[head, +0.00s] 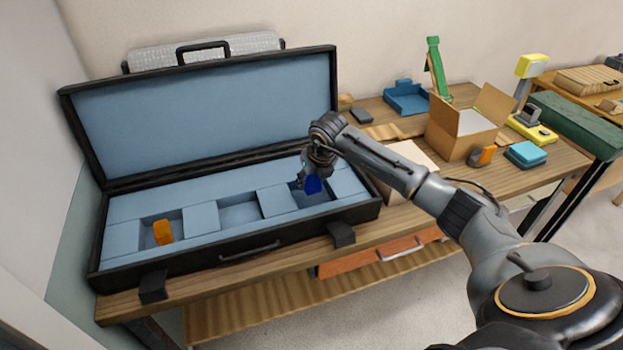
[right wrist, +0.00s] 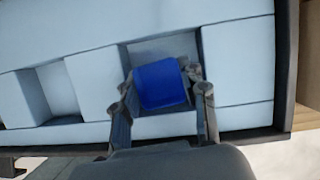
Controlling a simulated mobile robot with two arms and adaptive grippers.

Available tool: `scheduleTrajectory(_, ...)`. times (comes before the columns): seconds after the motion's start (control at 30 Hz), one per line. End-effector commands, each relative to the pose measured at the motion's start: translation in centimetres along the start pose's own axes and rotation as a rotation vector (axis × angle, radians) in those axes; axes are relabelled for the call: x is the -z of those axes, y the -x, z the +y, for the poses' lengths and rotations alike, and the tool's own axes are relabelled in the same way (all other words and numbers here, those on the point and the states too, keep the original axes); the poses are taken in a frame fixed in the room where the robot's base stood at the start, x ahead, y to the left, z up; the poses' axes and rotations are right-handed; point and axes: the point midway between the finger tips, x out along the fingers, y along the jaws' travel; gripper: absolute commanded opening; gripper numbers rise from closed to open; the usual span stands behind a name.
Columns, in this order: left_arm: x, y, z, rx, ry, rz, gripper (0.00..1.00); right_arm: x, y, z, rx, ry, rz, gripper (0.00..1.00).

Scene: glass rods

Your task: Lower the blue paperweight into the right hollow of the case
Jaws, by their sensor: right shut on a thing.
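The open black case (head: 240,250) with light blue foam lies on the wooden table. Its foam has three hollows in a row. My right gripper (head: 312,180) is over the right hollow (head: 312,203), shut on the blue paperweight (head: 314,186). In the right wrist view the paperweight (right wrist: 160,84) sits between the two fingers, with the right hollow (right wrist: 165,47) behind and around it. I cannot tell whether it touches the hollow's floor. An orange piece (head: 162,231) stands in the left hollow. The middle hollow (head: 240,212) is empty. My left gripper is not in view.
The raised lid (head: 210,120) stands behind the hollows. Black latches (head: 341,234) stick out at the case's front.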

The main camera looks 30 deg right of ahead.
Motion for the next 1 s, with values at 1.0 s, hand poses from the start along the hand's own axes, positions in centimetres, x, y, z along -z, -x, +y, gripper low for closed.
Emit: scheduleTrajectory(1.0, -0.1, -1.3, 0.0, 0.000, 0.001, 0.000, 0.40, 0.6, -1.4, 0.0, 0.000, -0.001, -0.001, 0.01)
